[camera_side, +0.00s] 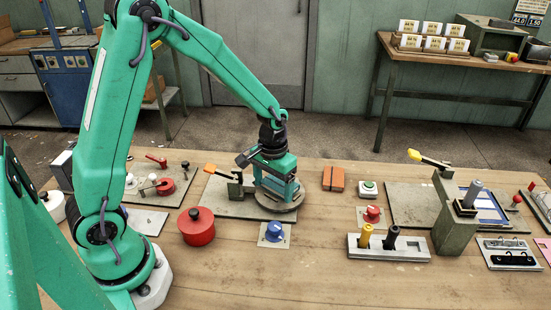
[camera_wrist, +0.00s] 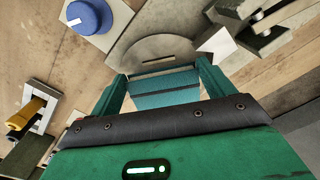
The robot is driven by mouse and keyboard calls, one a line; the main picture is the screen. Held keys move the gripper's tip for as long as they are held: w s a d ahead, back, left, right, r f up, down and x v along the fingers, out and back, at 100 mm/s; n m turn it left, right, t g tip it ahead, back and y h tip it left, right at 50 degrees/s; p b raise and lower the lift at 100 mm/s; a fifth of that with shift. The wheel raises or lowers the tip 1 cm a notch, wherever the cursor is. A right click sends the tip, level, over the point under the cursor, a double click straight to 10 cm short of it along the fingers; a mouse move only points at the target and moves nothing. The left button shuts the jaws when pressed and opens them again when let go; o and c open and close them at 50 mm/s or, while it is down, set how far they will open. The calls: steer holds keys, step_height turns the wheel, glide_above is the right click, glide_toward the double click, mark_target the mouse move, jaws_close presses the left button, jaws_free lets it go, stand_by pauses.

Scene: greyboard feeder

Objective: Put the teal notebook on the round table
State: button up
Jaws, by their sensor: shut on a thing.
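The teal notebook (camera_wrist: 167,88) is between the two fingers of my gripper (camera_wrist: 163,84) in the wrist view, and the gripper is shut on it. In the side view my gripper (camera_side: 277,186) points down over the round table (camera_side: 290,205), a low grey-brown disc on a grey plate. The fingers largely hide the notebook there. The round table also shows just beyond the notebook in the wrist view (camera_wrist: 150,46). I cannot tell whether the notebook touches the disc.
A blue knob (camera_side: 273,231) is in front, a red round canister (camera_side: 197,226) front left. Bare wood shows at the front.

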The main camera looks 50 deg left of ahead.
mark_target(273, 188)
steer(key=shift+f, duration=0.45)
stand_by(1.0)
steer(key=o, duration=0.9)
steer(key=shift+r, duration=0.1)
step_height(273, 188, up, 7)
steer(key=shift+f, duration=0.1)
steer(key=shift+r, duration=0.4)
steer(key=shift+r, duration=0.1)
